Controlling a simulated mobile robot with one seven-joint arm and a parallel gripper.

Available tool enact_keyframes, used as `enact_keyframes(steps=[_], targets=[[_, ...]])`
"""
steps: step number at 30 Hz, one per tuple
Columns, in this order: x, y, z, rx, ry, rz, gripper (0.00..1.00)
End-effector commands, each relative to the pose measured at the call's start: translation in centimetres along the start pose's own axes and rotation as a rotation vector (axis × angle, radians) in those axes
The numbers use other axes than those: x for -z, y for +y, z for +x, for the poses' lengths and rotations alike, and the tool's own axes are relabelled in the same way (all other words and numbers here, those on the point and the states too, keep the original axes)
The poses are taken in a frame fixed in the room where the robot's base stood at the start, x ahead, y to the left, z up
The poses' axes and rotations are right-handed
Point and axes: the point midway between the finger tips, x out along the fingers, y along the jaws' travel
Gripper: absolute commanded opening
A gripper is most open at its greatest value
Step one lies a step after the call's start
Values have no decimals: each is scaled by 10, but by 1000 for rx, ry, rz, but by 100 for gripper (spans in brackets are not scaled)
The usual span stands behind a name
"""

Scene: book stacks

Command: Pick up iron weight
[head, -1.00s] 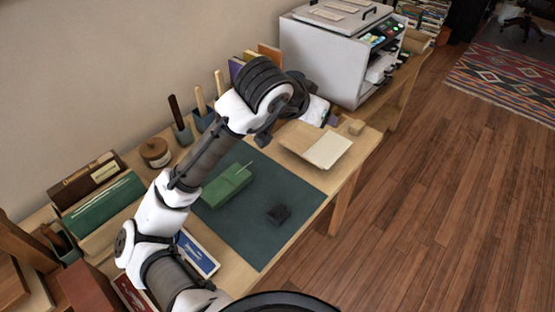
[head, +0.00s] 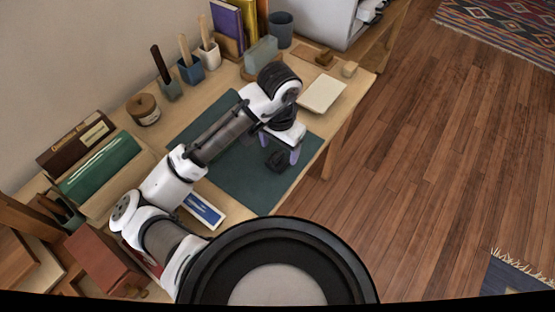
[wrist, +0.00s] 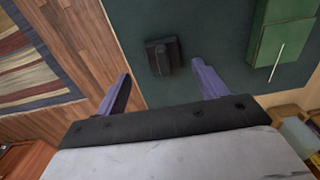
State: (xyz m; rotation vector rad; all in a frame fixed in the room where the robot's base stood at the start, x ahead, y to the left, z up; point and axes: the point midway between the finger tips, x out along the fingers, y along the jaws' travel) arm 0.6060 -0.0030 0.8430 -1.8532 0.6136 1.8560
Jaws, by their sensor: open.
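The iron weight is a small dark block (head: 278,161) lying on the dark green mat (head: 247,184) near the mat's front edge. In the wrist view the weight (wrist: 163,56) shows its blocky black top, just beyond and between the fingertips. My gripper (head: 279,149) points down over the weight, with its two purple fingers spread apart. In the wrist view my gripper (wrist: 161,70) is open and empty, the weight lying in line with the gap. The height left between fingertips and weight is hard to judge.
A green box (wrist: 285,35) lies on the mat to the right in the wrist view; my arm hides it in the head view. A pale pad (head: 321,93) lies beyond the mat. Pots with handles (head: 190,70) and a round lidded jar (head: 143,109) stand along the wall.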

Motion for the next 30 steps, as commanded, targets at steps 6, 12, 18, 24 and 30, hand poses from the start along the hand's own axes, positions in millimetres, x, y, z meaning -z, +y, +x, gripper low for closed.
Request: enact_keyframes(steps=[6,12,18,24,30], targets=[[0,-1,14,-4,0,-2,71],[1,-5,41,-4,1,-4,71],[1,-5,56,-1,1,-1,71],[1,-5,56,0,1,0,71],[1,-5,56,0,1,0,49]])
